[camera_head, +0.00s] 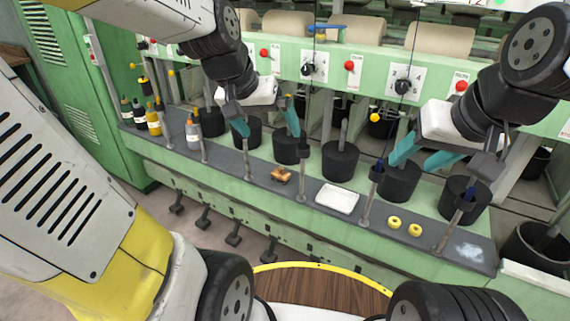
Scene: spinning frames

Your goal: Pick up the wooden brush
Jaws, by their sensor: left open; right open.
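A small brown wooden object, which looks like the wooden brush (281,174), lies on the grey ledge of the green machine, left of a white tray (337,198). My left gripper (267,123) is open, with its teal fingers apart and nothing between them. It appears above and behind the brush in the picture, clear of it. My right gripper (421,156) is open and empty, off to the right in front of the black pots. Both teal fingers of each gripper show.
The grey ledge (232,163) carries upright metal posts and several bottles (153,119) at the left. Two yellow rings (394,222) lie right of the tray. Several black pots (340,160) stand behind the ledge. A white powdery patch (469,251) marks the ledge's right end.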

